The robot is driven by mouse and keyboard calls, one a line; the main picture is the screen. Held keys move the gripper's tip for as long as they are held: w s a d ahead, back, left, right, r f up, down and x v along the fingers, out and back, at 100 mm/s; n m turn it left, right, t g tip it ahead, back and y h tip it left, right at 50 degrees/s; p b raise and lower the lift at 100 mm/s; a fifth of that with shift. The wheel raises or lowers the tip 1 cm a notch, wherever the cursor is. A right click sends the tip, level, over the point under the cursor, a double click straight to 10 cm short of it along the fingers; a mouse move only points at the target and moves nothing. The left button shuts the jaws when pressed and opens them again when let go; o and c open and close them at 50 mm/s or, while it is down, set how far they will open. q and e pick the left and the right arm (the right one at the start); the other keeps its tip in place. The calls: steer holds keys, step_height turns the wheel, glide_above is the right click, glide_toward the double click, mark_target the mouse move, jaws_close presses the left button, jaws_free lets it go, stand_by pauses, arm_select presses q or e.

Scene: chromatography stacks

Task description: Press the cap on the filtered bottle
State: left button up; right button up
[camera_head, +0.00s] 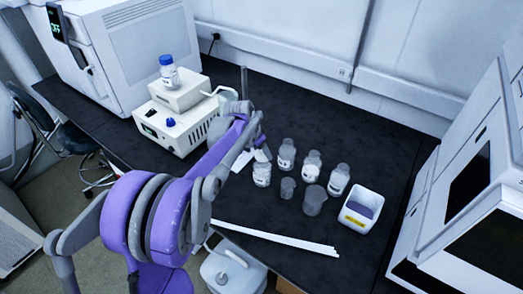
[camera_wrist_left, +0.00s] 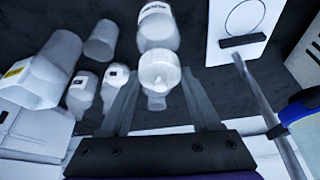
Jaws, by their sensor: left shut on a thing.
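My left gripper (camera_head: 262,152) reaches over the dark bench beside the front labelled bottle (camera_head: 262,176). In the left wrist view its two fingers (camera_wrist_left: 160,90) are shut on a pale, translucent, bottle-like piece (camera_wrist_left: 160,72); I cannot tell whether it is a cap or a small bottle. A labelled bottle (camera_wrist_left: 157,28) shows just beyond it. Other clear bottles stand nearby: one at the back (camera_head: 286,154), one in the middle (camera_head: 312,168) and one at the right (camera_head: 339,181). A blue-capped bottle (camera_head: 168,72) stands on a white device. My right gripper is not in view.
Two grey beakers, a small one (camera_head: 288,189) and a larger one (camera_head: 314,202), stand in front of the bottles. A white bin (camera_head: 344,216) is at their right. White strips (camera_head: 285,239) lie near the front edge. The bench behind the bottles is clear.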

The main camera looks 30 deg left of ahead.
arm_select(q)
steer(key=o, duration=1.4)
steer(key=shift+r, duration=0.1)
steer(key=shift+r+p, duration=1.8)
steer(key=shift+r, duration=1.7)
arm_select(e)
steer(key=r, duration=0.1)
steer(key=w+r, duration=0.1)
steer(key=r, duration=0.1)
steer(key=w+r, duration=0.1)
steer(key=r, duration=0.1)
arm_select(q)
steer(key=shift+f, duration=0.1)
jaws_close()
